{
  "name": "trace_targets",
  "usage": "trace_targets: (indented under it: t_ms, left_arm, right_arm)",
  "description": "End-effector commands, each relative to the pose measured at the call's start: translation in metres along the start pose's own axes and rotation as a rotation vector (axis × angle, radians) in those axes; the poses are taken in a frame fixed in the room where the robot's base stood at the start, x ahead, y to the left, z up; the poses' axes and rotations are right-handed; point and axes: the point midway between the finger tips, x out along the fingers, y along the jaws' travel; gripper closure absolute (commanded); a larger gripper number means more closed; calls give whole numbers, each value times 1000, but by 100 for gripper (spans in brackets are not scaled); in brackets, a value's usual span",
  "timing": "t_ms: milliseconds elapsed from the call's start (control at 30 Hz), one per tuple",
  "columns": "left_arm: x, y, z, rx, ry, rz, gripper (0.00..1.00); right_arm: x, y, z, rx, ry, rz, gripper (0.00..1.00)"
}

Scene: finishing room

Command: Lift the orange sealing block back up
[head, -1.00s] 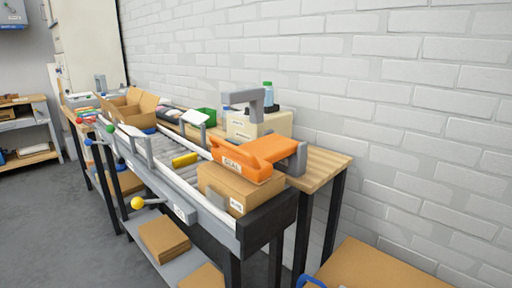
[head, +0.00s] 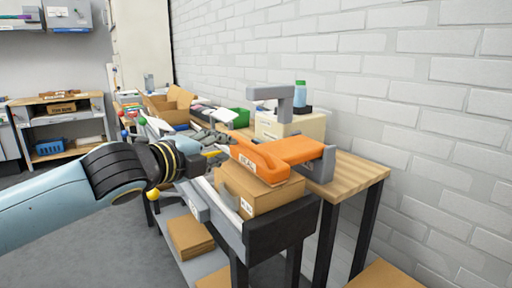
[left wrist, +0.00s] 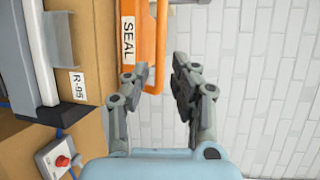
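The orange sealing block (head: 292,149), marked SEAL, lies lowered over a cardboard box (head: 262,197) and is joined to a grey bracket at its right end. In the left wrist view the block (left wrist: 129,58) shows its label, with a thin orange handle (left wrist: 161,45) along its edge. My right gripper is in neither view.
The box sits at the end of a conveyor with a dark end piece (head: 275,231). A grey arm (head: 272,93) and a beige machine (head: 308,126) stand behind the block. A white brick wall (head: 420,110) closes the back. A red button box (left wrist: 58,158) shows.

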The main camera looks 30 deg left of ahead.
Motion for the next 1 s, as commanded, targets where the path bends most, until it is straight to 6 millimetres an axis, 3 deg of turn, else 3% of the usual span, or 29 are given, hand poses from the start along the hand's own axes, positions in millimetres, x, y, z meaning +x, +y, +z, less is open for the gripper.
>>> trace_targets:
  t_ms: [300, 500, 867, 1000]
  left_arm:
    - [64, 0, -1, -10, 0, -3, 75]
    - [88, 0, 0, -5, 0, -1, 75]
    - [93, 0, -1, -4, 2, -1, 75]
    - [93, 0, -1, -4, 2, -1, 94]
  right_arm:
    - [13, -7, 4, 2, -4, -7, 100]
    - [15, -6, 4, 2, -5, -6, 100]
    - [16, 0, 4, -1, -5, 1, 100]
    - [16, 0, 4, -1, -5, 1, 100]
